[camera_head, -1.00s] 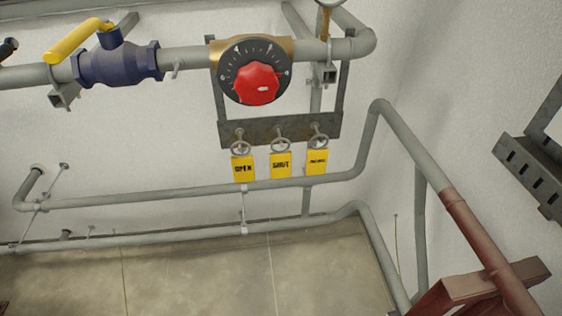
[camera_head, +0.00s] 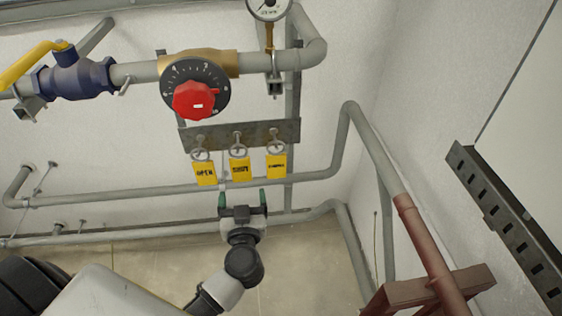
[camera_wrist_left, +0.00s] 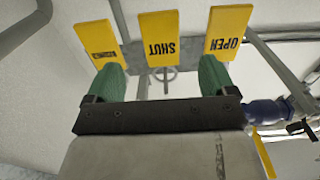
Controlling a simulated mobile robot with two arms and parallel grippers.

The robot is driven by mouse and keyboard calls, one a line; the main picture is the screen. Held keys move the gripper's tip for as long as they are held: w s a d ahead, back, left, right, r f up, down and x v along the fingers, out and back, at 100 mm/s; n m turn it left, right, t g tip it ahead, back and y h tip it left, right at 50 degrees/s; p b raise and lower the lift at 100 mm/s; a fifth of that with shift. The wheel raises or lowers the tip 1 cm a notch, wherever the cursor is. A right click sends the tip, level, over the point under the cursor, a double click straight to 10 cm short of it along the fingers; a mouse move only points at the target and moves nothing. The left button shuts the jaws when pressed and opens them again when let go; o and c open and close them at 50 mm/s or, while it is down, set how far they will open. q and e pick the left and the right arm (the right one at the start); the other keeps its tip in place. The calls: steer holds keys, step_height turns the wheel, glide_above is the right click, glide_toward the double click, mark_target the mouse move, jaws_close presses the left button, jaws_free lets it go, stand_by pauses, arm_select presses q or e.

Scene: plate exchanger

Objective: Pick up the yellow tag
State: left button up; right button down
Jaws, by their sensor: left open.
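Three yellow tags hang in a row from small hooks on a grey bracket in the head view: the OPEN tag (camera_head: 204,173), the SHUT tag (camera_head: 240,170) and a third tag (camera_head: 277,166) with lettering too small to read. My left gripper (camera_head: 242,196) is open and empty, just below the middle tag in the head view. In the left wrist view, the green fingers (camera_wrist_left: 160,66) are apart, with the SHUT tag (camera_wrist_left: 159,38) seen between and beyond them, the OPEN tag (camera_wrist_left: 229,32) to the right and the third tag (camera_wrist_left: 100,40) to the left. My right gripper is not in view.
A grey pipe (camera_head: 120,195) runs behind the tags' lower ends. Above are the red dial (camera_head: 194,101), the grey bracket (camera_head: 290,130) and a yellow-handled blue valve (camera_head: 75,78). A red-brown pipe (camera_head: 425,245) and a perforated rail (camera_head: 500,220) stand at the right.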

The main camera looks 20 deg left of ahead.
mark_target(241, 169)
arm_select(q)
steer(key=x, duration=0.2)
steer(key=r+x, duration=0.1)
steer(key=x, duration=0.2)
steer(key=shift+r+p, duration=0.1)
steer(key=shift+p, duration=0.25)
steer(key=shift+w+a, duration=0.2)
steer(key=shift+w, duration=0.05)
steer(key=p+x, duration=0.1)
steer(key=x, duration=0.3)
steer(key=shift+w+a+r, duration=0.15)
steer(key=shift+w+a, duration=0.1)
steer(key=shift+w, duration=0.05)
steer(key=shift+w+a, duration=0.1)
steer(key=shift+w, duration=0.15)
steer(key=shift+s, duration=0.15)
steer(key=c, duration=1)
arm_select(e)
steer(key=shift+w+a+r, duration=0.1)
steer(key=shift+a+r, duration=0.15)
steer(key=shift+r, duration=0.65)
